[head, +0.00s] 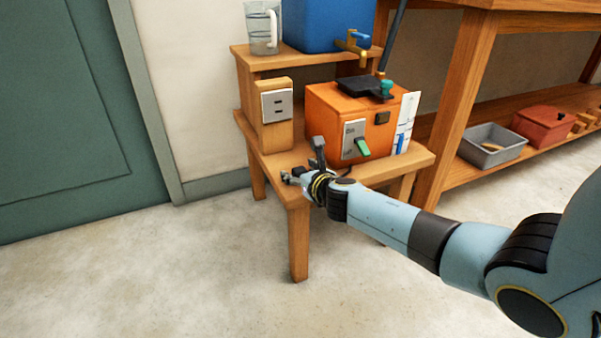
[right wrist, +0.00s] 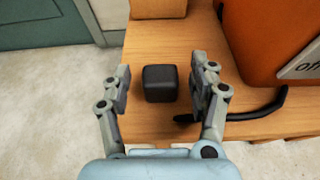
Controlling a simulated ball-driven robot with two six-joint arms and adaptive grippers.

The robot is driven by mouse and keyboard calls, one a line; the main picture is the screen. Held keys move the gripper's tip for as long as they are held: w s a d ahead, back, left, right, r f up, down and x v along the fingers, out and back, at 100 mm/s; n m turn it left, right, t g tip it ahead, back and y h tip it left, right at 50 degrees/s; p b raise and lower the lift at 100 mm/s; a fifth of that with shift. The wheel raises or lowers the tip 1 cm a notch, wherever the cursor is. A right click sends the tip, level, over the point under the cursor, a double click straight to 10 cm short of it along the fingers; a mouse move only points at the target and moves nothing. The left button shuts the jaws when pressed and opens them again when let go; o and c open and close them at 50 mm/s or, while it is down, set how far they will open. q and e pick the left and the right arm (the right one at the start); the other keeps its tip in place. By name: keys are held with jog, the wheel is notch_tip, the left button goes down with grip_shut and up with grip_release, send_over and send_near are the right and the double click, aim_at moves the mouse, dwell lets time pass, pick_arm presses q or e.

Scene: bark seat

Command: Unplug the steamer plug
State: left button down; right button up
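A black block-shaped plug (right wrist: 160,83) lies on the wooden stand (head: 410,158), apart from the wall-type socket (head: 277,105) on its wooden post; the socket's slots look empty. My right gripper (head: 303,165) is low over the front left of the stand. In the right wrist view its open fingers (right wrist: 160,85) stand on either side of the plug, with a gap at each side. A black cord (right wrist: 250,113) runs beside the right finger; its join to the plug is hidden. The orange steamer box (head: 322,112) stands behind and to the right. My left gripper is out of view.
The steamer has a green switch (head: 362,147) on its front and a white card (head: 406,122) at its side. A blue tank (head: 318,25) and a glass jug (head: 262,28) stand on the raised shelf. A workbench (head: 460,90) is at right. Floor at left is clear.

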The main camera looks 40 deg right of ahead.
jog(key=v, duration=1.2)
